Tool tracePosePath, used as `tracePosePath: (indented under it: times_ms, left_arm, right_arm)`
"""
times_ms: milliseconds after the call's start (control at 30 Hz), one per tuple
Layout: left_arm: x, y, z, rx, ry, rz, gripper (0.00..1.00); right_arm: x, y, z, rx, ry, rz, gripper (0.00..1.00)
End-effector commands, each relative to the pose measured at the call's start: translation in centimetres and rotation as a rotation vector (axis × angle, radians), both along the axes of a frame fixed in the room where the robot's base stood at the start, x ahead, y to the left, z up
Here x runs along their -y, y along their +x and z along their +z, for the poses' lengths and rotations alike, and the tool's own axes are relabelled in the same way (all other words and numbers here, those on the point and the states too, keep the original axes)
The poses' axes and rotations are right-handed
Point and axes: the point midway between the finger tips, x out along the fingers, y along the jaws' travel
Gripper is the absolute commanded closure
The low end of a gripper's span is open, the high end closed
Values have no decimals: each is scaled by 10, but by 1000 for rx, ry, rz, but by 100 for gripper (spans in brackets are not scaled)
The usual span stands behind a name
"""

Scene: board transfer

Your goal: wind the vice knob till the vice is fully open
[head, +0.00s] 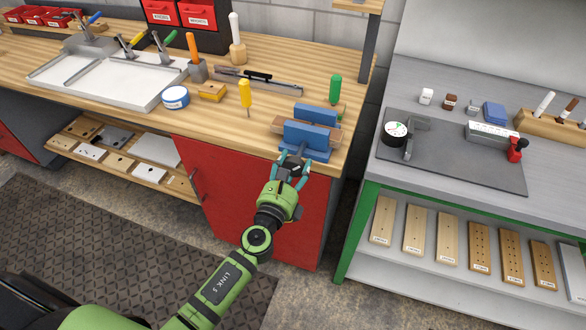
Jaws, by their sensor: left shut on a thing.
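The blue vice (308,137) stands at the front right corner of the wooden workbench. Its two blue jaws stand apart, with a brown wooden piece showing between them. My left gripper (292,168) is at the bench's front edge, its teal fingers around the dark vice knob (292,164) below the front jaw. The fingers are shut on the knob, which they partly hide. My right gripper is not in view.
A yellow-handled tool (245,93) and a green-handled tool (336,88) stand near the vice. A white tray (60,75) lies at the left of the workbench. A grey bench (400,180) stands to the right, across a narrow gap.

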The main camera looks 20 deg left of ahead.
Motion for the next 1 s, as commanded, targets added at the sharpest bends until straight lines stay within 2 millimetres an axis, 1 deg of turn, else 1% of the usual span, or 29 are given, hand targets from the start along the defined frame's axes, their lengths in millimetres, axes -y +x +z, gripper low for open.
tracePosePath:
  times_ms: [33,500,800,1000]
  left_arm:
    - [3,-3,-11,-19,-48,-8,75]
    - [5,-3,-9,-34,-473,-8,75]
    - [6,-3,-7,-39,-649,-8,75]
    - [7,-3,-7,-41,-705,-9,75]
  right_arm:
    - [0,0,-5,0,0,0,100]
    - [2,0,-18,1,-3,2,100]
    - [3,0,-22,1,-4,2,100]
    - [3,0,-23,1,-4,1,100]
